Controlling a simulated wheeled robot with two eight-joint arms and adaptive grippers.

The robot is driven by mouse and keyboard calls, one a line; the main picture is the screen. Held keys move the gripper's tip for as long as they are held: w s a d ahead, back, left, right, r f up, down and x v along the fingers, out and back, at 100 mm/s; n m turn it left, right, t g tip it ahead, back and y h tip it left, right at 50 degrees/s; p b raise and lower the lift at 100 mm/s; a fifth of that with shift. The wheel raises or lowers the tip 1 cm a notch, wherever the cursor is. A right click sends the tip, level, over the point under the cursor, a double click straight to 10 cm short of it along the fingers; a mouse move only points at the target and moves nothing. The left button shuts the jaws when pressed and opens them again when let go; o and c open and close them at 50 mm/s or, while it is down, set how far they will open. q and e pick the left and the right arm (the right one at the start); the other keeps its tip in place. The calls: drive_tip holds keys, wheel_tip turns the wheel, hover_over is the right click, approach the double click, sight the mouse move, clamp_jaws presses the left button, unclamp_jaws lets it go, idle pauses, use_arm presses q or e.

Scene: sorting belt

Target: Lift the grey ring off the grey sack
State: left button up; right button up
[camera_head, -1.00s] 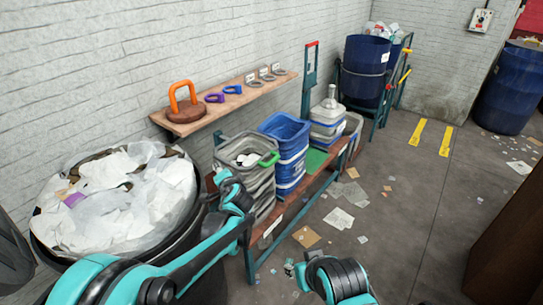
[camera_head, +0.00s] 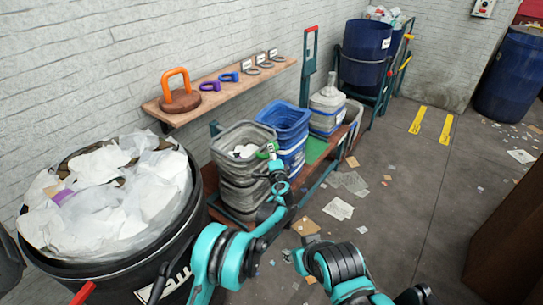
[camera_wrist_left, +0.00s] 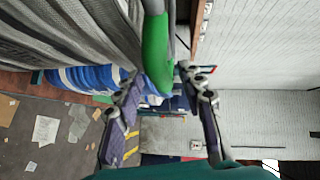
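The grey sack (camera_head: 238,172) stands on the low bench below the shelf, with white scraps in its open mouth. A grey rim, which I take for the grey ring (camera_head: 228,136), runs around its top. A green grip (camera_head: 264,152) sits on the right side of the rim. My left gripper (camera_head: 273,160) is at this green grip. In the left wrist view the fingers (camera_wrist_left: 163,110) are spread apart, with the green grip (camera_wrist_left: 157,50) between or just beyond them; contact cannot be told. My right gripper (camera_head: 288,257) is low over the floor, its fingers too small to read.
A blue sack (camera_head: 284,118) and a grey-and-blue one (camera_head: 327,112) stand to the right on the bench (camera_head: 330,155). A full dark bin (camera_head: 190,220) is at left. The floor at right is mostly open.

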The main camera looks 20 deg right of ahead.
use_arm(q)
drive_tip(key=shift+w, duration=0.65)
clamp_jaws()
drive_tip(key=shift+r, duration=0.15)
